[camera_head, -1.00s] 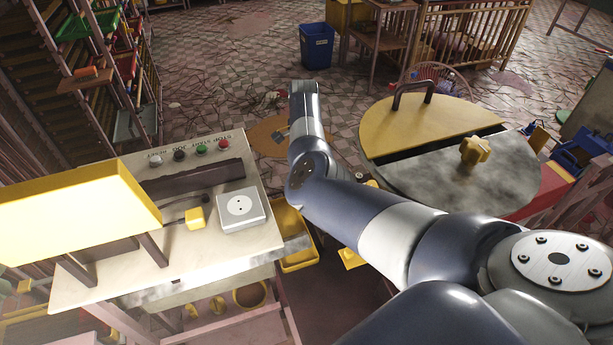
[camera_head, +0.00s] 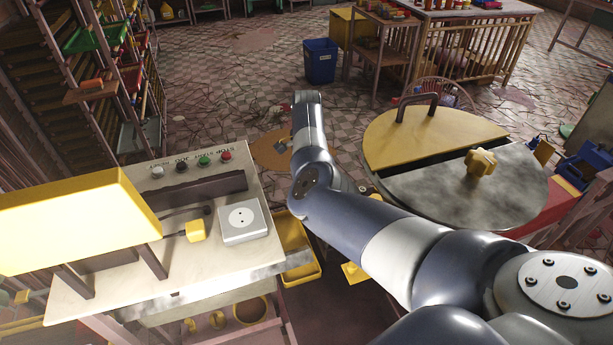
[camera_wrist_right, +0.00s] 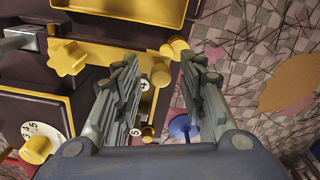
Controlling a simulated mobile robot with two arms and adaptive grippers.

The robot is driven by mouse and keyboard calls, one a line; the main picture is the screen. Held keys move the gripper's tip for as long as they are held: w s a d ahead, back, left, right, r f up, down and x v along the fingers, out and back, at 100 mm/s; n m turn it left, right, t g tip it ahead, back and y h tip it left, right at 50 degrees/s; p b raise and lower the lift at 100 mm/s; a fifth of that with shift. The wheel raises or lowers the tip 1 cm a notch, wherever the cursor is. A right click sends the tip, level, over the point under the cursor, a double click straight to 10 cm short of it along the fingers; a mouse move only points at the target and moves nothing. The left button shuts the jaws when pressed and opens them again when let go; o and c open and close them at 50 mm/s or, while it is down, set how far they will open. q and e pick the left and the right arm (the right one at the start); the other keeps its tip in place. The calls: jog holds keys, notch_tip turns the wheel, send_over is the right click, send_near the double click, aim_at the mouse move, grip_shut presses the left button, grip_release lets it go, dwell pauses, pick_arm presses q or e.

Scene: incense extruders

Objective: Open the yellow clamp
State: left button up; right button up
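My right gripper (camera_wrist_right: 160,62) is open in the right wrist view, its two grey fingers apart. Yellow fittings lie beyond and between the fingers: a rounded yellow piece (camera_wrist_right: 174,47) near the fingertips and a yellow bracket with small number dials (camera_wrist_right: 147,85). I cannot tell for certain which part is the yellow clamp. I see no clear contact between fingers and fittings. A yellow star knob (camera_wrist_right: 68,58) and a yellow-pointer dial (camera_wrist_right: 38,145) are to the left. In the head view my right arm crosses from the lower right and its gripper is hidden. My left gripper is not in view.
A bench (camera_head: 100,290) with coloured buttons and a yellow box (camera_head: 75,220) stands at left. A round drum with a half yellow lid (camera_head: 425,140) and star knob (camera_head: 481,162) stands at right. A blue bin (camera_head: 320,62) is on the open tiled floor behind.

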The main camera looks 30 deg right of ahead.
notch_tip(320, 180, up, 12)
dwell(0.4)
jog(key=shift+f, duration=0.1)
